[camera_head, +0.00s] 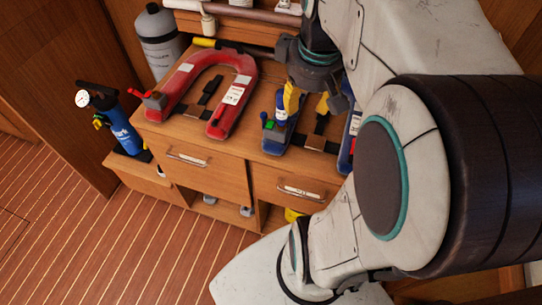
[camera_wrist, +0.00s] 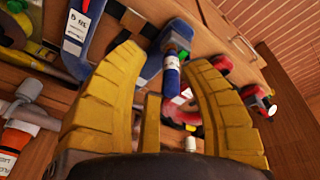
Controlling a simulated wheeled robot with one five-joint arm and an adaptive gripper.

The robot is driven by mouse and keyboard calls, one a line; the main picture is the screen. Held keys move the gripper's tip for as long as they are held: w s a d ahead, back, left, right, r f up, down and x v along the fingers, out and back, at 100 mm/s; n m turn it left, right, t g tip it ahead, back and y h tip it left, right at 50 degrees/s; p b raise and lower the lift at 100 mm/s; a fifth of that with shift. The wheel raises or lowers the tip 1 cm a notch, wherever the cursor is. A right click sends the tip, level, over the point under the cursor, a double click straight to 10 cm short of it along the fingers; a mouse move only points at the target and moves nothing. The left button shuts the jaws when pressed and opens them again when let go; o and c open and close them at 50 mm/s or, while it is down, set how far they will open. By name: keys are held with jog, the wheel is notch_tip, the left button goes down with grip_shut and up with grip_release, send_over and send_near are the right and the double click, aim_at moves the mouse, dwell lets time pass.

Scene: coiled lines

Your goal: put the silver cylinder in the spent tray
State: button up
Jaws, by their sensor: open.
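A large grey-silver cylinder (camera_head: 160,45) with a dark band stands upright behind the left back corner of the wooden cabinet in the head view. A small pale silver piece (camera_wrist: 190,144) shows between my fingers in the wrist view; I cannot tell whether it is a cylinder. My gripper (camera_head: 307,103) hangs over the cabinet top with its yellow fingers apart and empty. In the wrist view the gripper (camera_wrist: 166,60) has a blue cylinder (camera_head: 282,108) with a white label between and beyond its fingertips. I cannot make out a spent tray in either view.
A red horseshoe-shaped piece (camera_head: 235,95) lies on the cabinet top (camera_head: 190,140). A blue piece (camera_head: 275,140) lies right of it, beneath the blue cylinder. A blue bottle (camera_head: 124,132) with a gauge stands at left. A pipe (camera_head: 240,15) runs along the back.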

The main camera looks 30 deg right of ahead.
jog(key=s+a+f, duration=0.2)
jog(key=a, duration=0.4)
jog(key=s+a+f+t+y, duration=0.1)
jog(key=s+a+f, duration=0.1)
jog(key=a, duration=0.3)
jog(key=shift+s+a+f, duration=0.3)
jog(key=shift+s+a, duration=0.1)
jog(key=shift+s, duration=0.35)
jog(key=shift+w+a, duration=0.1)
